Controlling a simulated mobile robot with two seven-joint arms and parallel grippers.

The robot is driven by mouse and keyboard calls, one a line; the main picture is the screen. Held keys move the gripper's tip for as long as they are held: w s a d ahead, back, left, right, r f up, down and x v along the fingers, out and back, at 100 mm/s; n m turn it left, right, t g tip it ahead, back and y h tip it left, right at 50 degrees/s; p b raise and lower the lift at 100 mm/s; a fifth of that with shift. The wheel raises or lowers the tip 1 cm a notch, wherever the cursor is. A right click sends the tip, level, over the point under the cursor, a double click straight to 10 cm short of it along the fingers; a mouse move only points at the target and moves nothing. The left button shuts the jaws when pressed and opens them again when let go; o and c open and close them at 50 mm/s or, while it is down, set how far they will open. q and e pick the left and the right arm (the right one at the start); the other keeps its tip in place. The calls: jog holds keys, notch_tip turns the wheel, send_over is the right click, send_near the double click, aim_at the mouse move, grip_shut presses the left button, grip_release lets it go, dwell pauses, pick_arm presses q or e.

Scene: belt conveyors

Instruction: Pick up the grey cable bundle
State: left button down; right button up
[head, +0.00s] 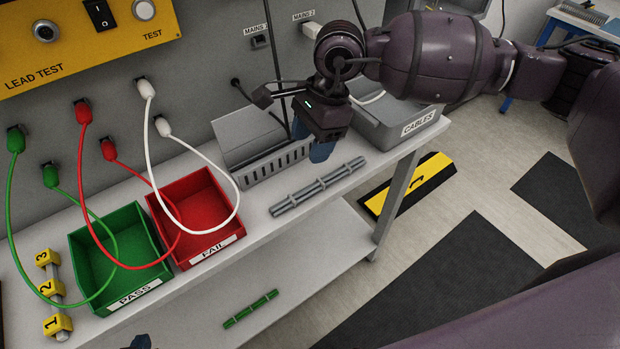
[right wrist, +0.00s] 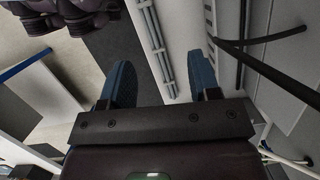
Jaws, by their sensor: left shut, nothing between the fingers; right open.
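The grey cable bundle (head: 318,187) lies on the bench top, running diagonally in front of the grey slotted box, with light ties around it. My right gripper (head: 321,152) is open just above and behind the bundle in the head view. In the right wrist view, the bundle (right wrist: 154,42) shows beyond the gap between the blue fingers of this gripper (right wrist: 163,82), and they are apart from it. My left gripper (head: 141,342) shows only as a small blue tip at the bottom edge. It is shut and empty.
A green bundle (head: 250,309) lies on the lower shelf. Green PASS (head: 135,290) and red FAIL (head: 212,250) bins stand left, with looped test leads over them. A slotted box (head: 275,172) and a CABLES box (head: 415,128) stand behind. A dark cable hangs near my right gripper.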

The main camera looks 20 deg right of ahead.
jog(key=d+h, duration=0.2)
jog(key=n, duration=0.1)
send_over(321, 181)
notch_tip(321, 181, down, 6)
jog(key=shift+f, duration=0.1)
notch_tip(321, 181, down, 5)
jog(key=c, duration=1)
jog(key=shift+c, duration=0.2)
